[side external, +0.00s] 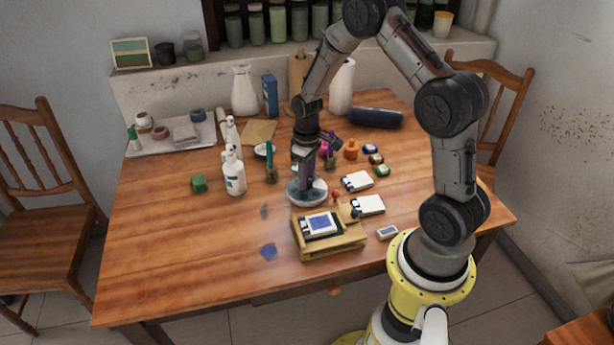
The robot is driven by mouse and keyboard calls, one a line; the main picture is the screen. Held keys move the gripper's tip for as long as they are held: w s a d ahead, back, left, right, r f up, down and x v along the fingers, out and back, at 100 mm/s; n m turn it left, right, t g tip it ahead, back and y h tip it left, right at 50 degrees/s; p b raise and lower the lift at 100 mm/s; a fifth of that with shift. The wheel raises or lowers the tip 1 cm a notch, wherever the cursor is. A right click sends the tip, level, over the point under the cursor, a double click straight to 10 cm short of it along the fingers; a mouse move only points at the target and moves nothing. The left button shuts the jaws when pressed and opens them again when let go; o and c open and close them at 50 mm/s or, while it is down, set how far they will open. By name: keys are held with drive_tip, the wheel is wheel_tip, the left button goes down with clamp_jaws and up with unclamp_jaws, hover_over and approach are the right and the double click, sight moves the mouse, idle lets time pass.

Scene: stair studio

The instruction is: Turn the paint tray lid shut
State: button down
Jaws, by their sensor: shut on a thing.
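My gripper (307,182) points down over the middle of the table, at a round pale grey paint tray (318,198). It is shut on what looks like the paint tray lid (294,189). The fingers and the wrist cover much of the tray. From this side I cannot tell the lid's angle or how far it is turned.
A wooden stand (345,243) with a blue-faced block stands in front of the tray. White cards (368,205) and small paint jars (351,150) lie to the right. The table's front left is mostly clear.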

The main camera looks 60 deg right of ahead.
drive_tip(key=shift+r, duration=0.1)
idle(0.3)
drive_tip(key=c, duration=0.5)
unclamp_jaws()
wheel_tip(320, 180, up, 14)
idle(0.4)
